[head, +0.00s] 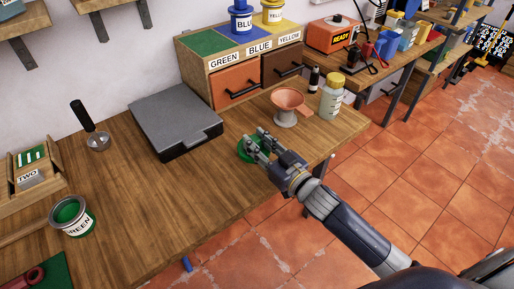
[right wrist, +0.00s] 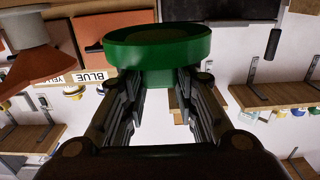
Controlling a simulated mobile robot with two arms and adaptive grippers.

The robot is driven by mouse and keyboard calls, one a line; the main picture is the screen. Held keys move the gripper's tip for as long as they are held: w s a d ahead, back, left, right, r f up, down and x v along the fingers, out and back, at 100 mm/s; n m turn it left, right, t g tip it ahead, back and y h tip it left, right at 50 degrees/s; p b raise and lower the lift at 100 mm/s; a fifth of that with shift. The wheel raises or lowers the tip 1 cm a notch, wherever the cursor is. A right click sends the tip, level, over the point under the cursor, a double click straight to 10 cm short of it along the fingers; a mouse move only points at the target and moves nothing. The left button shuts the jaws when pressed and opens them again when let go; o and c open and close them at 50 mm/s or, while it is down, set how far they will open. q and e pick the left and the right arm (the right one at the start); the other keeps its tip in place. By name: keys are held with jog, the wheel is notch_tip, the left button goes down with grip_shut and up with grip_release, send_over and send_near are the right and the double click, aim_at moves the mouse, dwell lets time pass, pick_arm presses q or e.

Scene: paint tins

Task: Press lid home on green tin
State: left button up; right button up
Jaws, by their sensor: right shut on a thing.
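The green tin (head: 76,222) stands at the left of the workbench, its label reading GREEN. Its top is open and green shows inside. My right gripper (head: 258,145) is at the right part of the bench, far from the tin, and is shut on the green lid (head: 246,154). The lid also shows in the right wrist view (right wrist: 157,48), as a round green disc with a narrower part between the fingers. My left gripper is not in view.
A closed grey case (head: 172,120) lies on the bench between tin and gripper. A pinkish funnel-shaped cup (head: 287,108) and a bottle (head: 331,97) stand just beyond the gripper. A wooden holder (head: 32,180) stands behind the tin. The bench middle is clear.

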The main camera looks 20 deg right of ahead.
jog(key=s+a+b, duration=0.1)
jog(key=s+a, duration=0.1)
jog(key=s, duration=1.3)
jog(key=shift+a+r, duration=0.35)
jog(key=shift+r, duration=0.1)
jog(key=o, duration=0.3)
jog(key=shift+s, duration=0.15)
jog(key=c, duration=0.3)
